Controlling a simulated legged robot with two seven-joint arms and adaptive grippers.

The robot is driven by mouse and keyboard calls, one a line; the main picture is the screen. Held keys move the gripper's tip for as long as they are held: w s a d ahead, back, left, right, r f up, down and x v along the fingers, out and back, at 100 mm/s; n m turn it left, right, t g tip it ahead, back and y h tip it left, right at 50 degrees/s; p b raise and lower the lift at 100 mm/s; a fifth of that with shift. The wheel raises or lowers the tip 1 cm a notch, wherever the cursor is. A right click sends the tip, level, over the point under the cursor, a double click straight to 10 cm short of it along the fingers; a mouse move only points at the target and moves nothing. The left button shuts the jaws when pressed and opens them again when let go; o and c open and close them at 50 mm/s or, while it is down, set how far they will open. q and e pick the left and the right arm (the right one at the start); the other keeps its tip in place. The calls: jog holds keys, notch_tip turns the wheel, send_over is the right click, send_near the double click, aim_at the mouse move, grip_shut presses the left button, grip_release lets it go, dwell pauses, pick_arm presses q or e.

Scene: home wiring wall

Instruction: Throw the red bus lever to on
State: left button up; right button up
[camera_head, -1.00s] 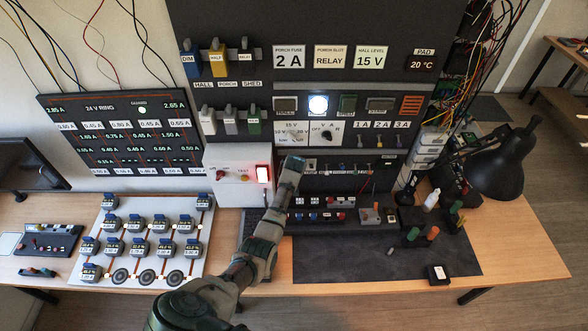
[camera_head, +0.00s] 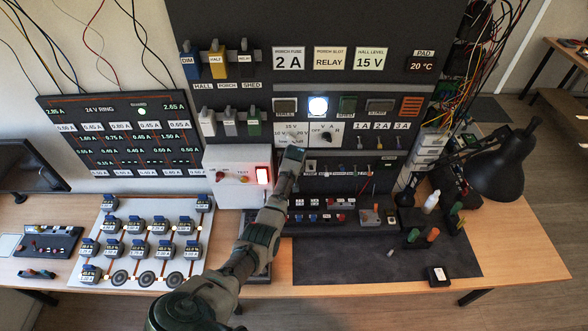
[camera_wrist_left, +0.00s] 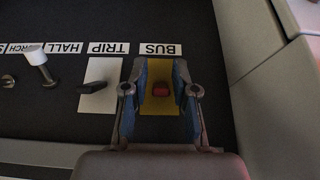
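The red bus lever (camera_wrist_left: 160,89) shows in the left wrist view as a small red knob on a yellow plate (camera_wrist_left: 158,108), beside an upside-down BUS label (camera_wrist_left: 160,49). My left gripper (camera_wrist_left: 159,70) has its two fingers apart, one on each side of the lever. I cannot tell whether either finger touches it. In the head view my left gripper (camera_head: 291,156) is at the panel, just right of the white box, and hides the bus lever. My right gripper is in neither view.
A black trip lever (camera_wrist_left: 92,88) on a white plate and a white-capped hall lever (camera_wrist_left: 39,60) stand beside the bus lever. The white box (camera_head: 236,160) with a lit red switch is close on the other side. A dark mat (camera_head: 340,262) covers the bench below.

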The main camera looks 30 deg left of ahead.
pick_arm(q)
jog(key=shift+o, duration=0.3)
jog(key=shift+w+a+r, duration=0.1)
jog(key=shift+w+a, duration=0.05)
jog(key=shift+w, duration=0.1)
jog(key=shift+r, duration=0.15)
jog(key=v, duration=1.1)
jog(key=shift+s+r, duration=0.2)
